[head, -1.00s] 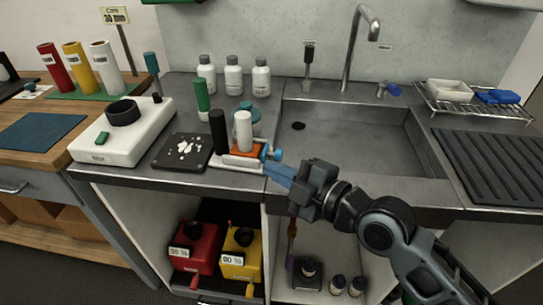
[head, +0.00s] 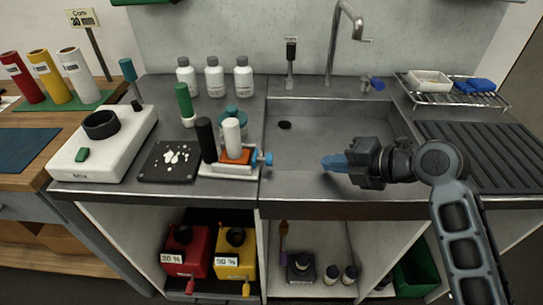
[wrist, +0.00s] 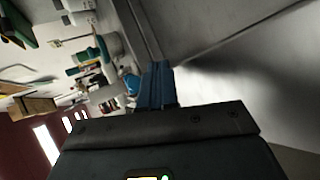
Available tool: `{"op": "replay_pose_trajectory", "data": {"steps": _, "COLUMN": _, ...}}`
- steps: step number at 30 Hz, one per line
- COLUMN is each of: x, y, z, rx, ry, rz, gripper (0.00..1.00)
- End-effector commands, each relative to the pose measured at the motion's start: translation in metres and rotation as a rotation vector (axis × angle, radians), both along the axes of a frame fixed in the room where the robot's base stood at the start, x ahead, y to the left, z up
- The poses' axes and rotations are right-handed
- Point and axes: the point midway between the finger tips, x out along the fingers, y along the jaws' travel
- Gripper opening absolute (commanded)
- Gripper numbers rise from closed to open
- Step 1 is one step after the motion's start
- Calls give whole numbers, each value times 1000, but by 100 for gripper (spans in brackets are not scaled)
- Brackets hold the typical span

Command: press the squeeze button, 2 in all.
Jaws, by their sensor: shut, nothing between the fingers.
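A small device with a white base (head: 212,172), an orange block (head: 238,155) and a white upright cylinder (head: 231,133) stands at the counter edge, left of the sink. A blue button (head: 265,159) sticks out of its right side; no label for it is readable. My gripper (head: 324,163) is shut and empty, over the front of the sink to the right of the blue button, with a clear gap between them. Its blue fingers point left. In the wrist view the shut fingers (wrist: 156,85) show, with a blurred blue part beside them.
A black cylinder (head: 206,139), a black plate with white bits (head: 170,162) and a white machine (head: 105,145) stand to the left. White bottles (head: 214,78) stand behind. The sink (head: 340,130) is empty; the faucet (head: 333,50) rises behind it.

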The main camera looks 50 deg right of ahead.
Motion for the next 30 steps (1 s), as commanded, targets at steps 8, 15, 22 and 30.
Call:
{"op": "replay_pose_trajectory", "data": {"steps": 8, "x": 0, "y": 0, "z": 0, "rx": 0, "ry": 0, "rz": 0, "gripper": 0}}
{"op": "replay_pose_trajectory", "data": {"steps": 15, "x": 10, "y": 7, "z": 0, "rx": 1, "ry": 0, "rz": 2, "gripper": 0}}
{"op": "replay_pose_trajectory", "data": {"steps": 22, "x": 35, "y": 23, "z": 0, "rx": 1, "ry": -1, "rz": 2, "gripper": 0}}
{"op": "replay_pose_trajectory", "data": {"steps": 30, "x": 62, "y": 41, "z": 0, "rx": 0, "ry": -1, "rz": 2, "gripper": 0}}
